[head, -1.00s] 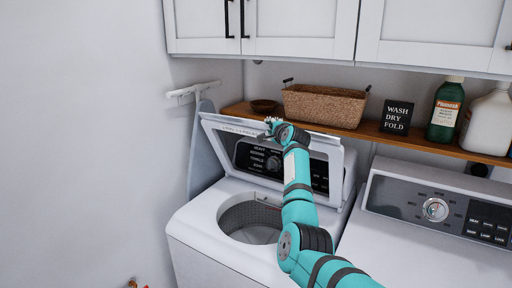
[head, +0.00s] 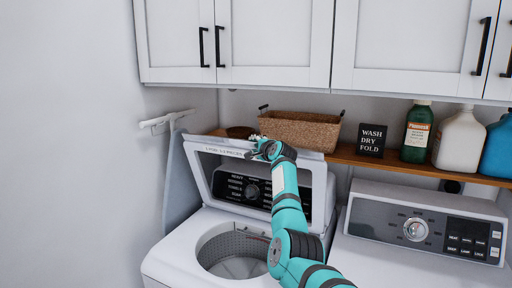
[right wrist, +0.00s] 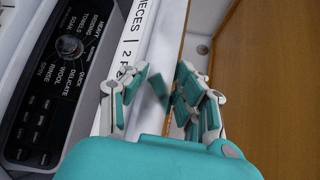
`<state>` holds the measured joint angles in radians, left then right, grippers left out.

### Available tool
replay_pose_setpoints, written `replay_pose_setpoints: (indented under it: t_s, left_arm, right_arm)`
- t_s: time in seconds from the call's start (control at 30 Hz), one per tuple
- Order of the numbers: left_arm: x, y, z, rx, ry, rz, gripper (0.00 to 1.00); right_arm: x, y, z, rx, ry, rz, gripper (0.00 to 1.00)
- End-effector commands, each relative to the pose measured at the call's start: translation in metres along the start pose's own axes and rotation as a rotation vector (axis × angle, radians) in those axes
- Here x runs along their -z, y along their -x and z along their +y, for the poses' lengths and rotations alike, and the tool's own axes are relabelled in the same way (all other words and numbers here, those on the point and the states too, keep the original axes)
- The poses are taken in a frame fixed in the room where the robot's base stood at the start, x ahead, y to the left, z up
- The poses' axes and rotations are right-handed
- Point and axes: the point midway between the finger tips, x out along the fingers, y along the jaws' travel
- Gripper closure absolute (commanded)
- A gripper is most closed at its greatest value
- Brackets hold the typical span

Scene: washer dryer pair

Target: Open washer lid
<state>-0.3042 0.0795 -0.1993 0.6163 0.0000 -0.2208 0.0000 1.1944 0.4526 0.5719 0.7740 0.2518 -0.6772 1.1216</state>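The washer (head: 165,262) is the white top-loader at left, its drum opening (head: 233,250) uncovered. Its lid (head: 205,170) stands raised and leans back in front of the washer's dark control panel, which shows through the lid's window. My right gripper (head: 258,147) is at the lid's top edge in the head view. In the right wrist view, the right gripper's fingers (right wrist: 158,95) are spread apart, one side over the lid's lettered rim (right wrist: 133,45) and the other beyond its edge. Whether they touch the lid is unclear. My left gripper is out of view.
A wooden shelf (head: 400,167) runs close behind the lid, bearing a wicker basket (head: 300,131), a sign (head: 371,140) and bottles (head: 416,134). White cabinets (head: 270,45) hang above. The dryer (head: 400,262) stands at right. An ironing board (head: 178,185) leans at the left wall.

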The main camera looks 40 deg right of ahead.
Motion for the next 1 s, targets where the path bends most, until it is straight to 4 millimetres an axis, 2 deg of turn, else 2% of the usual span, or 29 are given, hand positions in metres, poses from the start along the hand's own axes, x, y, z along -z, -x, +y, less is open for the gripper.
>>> replay_pose_setpoints:
  t_s: [0.47, 0.67, 1.0]
  left_arm:
    - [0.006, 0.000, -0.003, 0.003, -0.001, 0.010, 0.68]
    - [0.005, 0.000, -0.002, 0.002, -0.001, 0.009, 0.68]
    - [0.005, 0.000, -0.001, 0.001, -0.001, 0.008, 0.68]
  right_arm:
    - [-0.001, 0.006, 0.001, -0.001, -0.005, -0.002, 0.66]
    - [-0.001, 0.027, 0.001, 0.001, -0.005, -0.001, 0.66]
    - [-0.001, 0.080, 0.001, 0.001, -0.003, -0.001, 0.66]
